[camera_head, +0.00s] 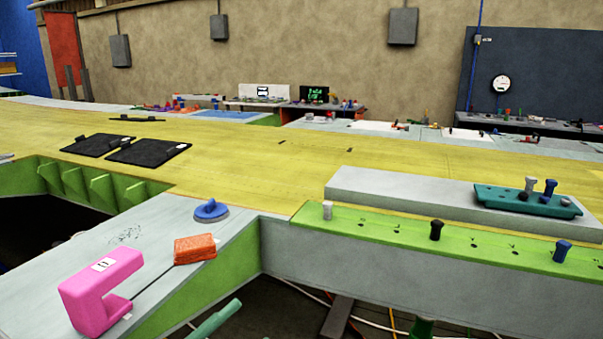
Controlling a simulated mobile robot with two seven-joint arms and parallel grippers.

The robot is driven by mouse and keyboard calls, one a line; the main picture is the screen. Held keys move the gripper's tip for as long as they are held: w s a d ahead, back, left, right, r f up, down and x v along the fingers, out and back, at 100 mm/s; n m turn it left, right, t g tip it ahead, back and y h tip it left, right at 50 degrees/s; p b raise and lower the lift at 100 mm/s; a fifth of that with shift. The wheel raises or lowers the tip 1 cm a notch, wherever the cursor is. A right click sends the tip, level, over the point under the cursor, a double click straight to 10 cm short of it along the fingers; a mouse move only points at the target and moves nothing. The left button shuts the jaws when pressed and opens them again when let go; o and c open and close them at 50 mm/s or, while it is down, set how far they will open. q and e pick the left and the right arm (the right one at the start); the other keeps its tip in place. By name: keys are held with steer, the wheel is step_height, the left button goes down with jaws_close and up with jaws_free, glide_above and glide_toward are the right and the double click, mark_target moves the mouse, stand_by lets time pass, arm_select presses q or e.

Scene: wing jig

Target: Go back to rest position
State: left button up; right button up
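Neither of my grippers shows in the head view, and no part of my arms can be made out for sure. The wing jig's yellow surface (330,165) runs across the middle of the view. A pink C-shaped block (92,290) with a white label stands on the grey ledge (150,240) at lower left. An orange block (195,249) and a blue round knobbed piece (211,211) lie farther along that ledge.
A green strip (390,233) holds white, black and blue pegs. Behind it, a teal tray (525,198) with several pegs sits on a grey raised slab (400,188). Two black mats (148,151) lie at left. A green tube end (214,320) shows at the bottom.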

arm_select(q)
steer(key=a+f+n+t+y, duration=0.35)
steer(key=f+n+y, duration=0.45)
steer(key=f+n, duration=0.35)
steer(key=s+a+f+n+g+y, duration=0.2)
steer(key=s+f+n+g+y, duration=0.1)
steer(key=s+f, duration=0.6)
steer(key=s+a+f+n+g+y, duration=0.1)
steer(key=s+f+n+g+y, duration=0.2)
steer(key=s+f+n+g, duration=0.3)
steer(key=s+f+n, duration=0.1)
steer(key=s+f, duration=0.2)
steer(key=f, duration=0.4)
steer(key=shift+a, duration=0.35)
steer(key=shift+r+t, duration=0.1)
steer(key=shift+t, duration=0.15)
